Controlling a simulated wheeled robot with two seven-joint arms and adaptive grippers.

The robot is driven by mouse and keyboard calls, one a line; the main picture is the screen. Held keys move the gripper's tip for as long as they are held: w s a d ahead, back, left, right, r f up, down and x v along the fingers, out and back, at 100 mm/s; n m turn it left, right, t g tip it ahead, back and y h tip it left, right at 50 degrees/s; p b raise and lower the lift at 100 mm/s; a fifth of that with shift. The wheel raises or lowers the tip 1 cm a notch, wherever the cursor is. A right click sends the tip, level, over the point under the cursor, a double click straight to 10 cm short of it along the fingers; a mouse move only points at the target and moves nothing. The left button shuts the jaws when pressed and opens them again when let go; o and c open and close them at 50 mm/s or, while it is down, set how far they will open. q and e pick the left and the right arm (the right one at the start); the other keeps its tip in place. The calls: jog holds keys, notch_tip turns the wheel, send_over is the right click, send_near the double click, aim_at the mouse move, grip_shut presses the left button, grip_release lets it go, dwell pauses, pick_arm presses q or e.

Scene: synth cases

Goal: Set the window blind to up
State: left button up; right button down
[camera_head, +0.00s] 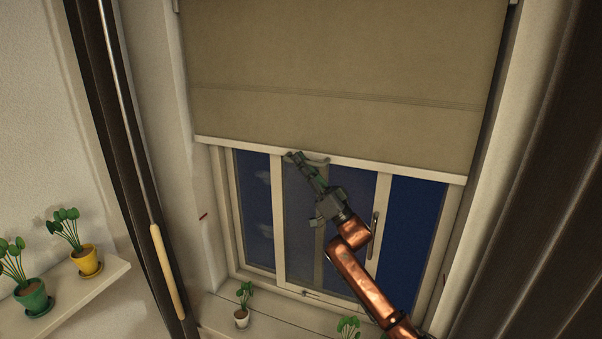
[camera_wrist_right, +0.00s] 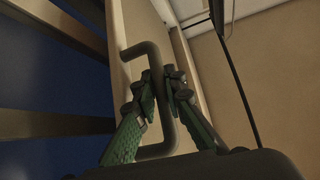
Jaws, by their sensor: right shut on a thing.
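The window blind (camera_head: 340,60) is a beige roller blind that hangs over the upper part of the window in the head view. Its pale bottom bar (camera_head: 400,170) crosses above the lower panes, which show uncovered. My right gripper (camera_head: 297,158) reaches up to the middle of this bar. In the right wrist view a dark U-shaped handle (camera_wrist_right: 140,50) stands out from the bar, and my right gripper (camera_wrist_right: 160,92) is shut on one straight part of it, a green-backed finger on each side. My left gripper is not in view.
Potted plants (camera_head: 85,258) stand on a white shelf at the left, and smaller ones (camera_head: 242,306) on the window sill. Dark curtains (camera_head: 545,190) hang on both sides. A wooden-handled rod (camera_head: 166,270) hangs at the left curtain. The window has a handle (camera_head: 374,228).

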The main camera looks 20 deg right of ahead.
jog(key=shift+r, duration=0.4)
jog(key=c, duration=2)
grip_release()
jog(key=shift+o, duration=0.2)
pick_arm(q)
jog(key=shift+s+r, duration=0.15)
pick_arm(e)
jog(key=v, duration=1.2)
jog(key=shift+d+r, duration=0.1)
jog(key=shift+r, duration=0.05)
